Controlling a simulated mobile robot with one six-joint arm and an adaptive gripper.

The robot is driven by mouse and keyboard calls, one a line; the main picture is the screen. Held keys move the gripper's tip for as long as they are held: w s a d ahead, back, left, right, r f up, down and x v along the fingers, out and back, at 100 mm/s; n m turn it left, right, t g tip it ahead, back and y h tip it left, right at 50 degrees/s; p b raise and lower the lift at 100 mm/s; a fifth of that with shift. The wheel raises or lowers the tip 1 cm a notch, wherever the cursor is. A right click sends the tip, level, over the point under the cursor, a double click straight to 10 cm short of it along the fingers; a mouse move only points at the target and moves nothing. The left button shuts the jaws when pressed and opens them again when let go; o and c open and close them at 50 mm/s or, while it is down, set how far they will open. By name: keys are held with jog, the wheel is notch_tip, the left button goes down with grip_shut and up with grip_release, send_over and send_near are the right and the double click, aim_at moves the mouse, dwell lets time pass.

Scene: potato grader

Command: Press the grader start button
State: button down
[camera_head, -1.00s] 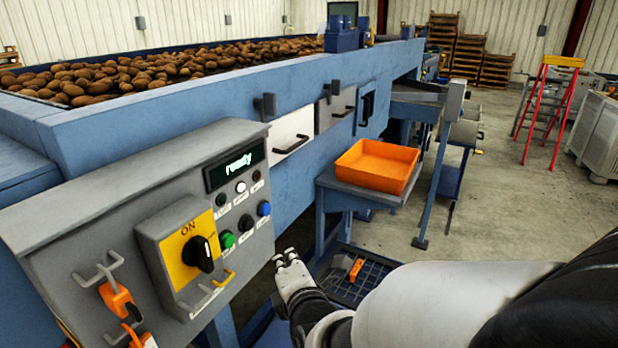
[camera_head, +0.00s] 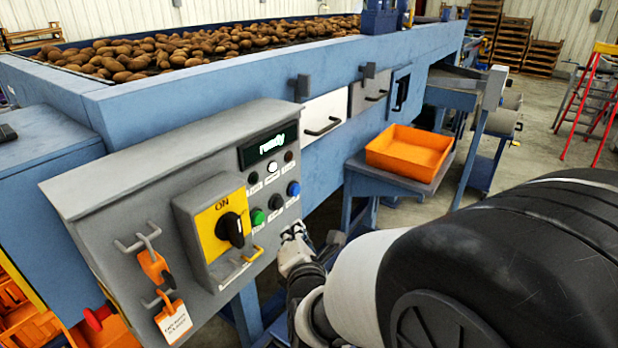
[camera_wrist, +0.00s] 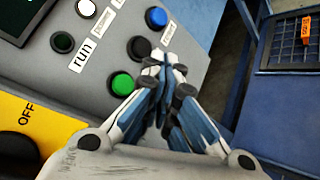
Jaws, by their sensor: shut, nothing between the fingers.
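The grey control panel (camera_head: 150,215) has a lit display (camera_head: 268,145) that appears to read "ready". A green button (camera_head: 257,216) sits at its lower right, with a black button (camera_head: 275,201) and a blue button (camera_head: 293,188) in the same row. No contact with a button is visible. The small button labels are mostly unreadable.
A yellow-backed ON/OFF switch (camera_head: 232,226) and a yellow handle (camera_head: 242,266) stand out left of the buttons. Orange lock tags (camera_head: 154,266) hang at the panel's left. An orange tray (camera_head: 396,148) rests on a shelf to the right. Potatoes (camera_head: 180,48) fill the grader bed.

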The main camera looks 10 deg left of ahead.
jog(key=shift+w+a+p, duration=0.15)
jog(key=shift+w+a, duration=0.15)
jog(key=shift+a, duration=0.5)
jog(key=shift+w+a+p, duration=0.1)
jog(key=shift+w+a, duration=0.25)
jog(key=shift+a, duration=0.4)
jog(key=shift+w+a+p, duration=0.15)
jog(key=shift+w+a, duration=0.15)
jog(key=shift+a, duration=0.5)
jog(key=shift+a, duration=0.1)
jog(key=shift+w+a, duration=0.2)
jog(key=shift+a, duration=0.05)
jog(key=shift+w+a+p, duration=0.15)
jog(key=shift+a+p, duration=0.25)
jog(key=shift+a, duration=0.1)
dwell(0.3)
jog(key=shift+d, duration=0.1)
jog(key=shift+s+d, duration=0.35)
jog(key=shift+d, duration=0.4)
jog(key=shift+s+d+b, duration=0.2)
jog(key=shift+s+d, duration=0.1)
jog(key=shift+d, duration=0.45)
jog(key=shift+s+d+b, duration=0.15)
jog(key=shift+s+d, duration=0.2)
jog(key=shift+d, duration=0.45)
jog(key=shift+s+d+b, duration=0.2)
jog(key=shift+s+d, duration=0.1)
jog(key=shift+d, duration=0.45)
jog(key=shift+d, duration=0.1)
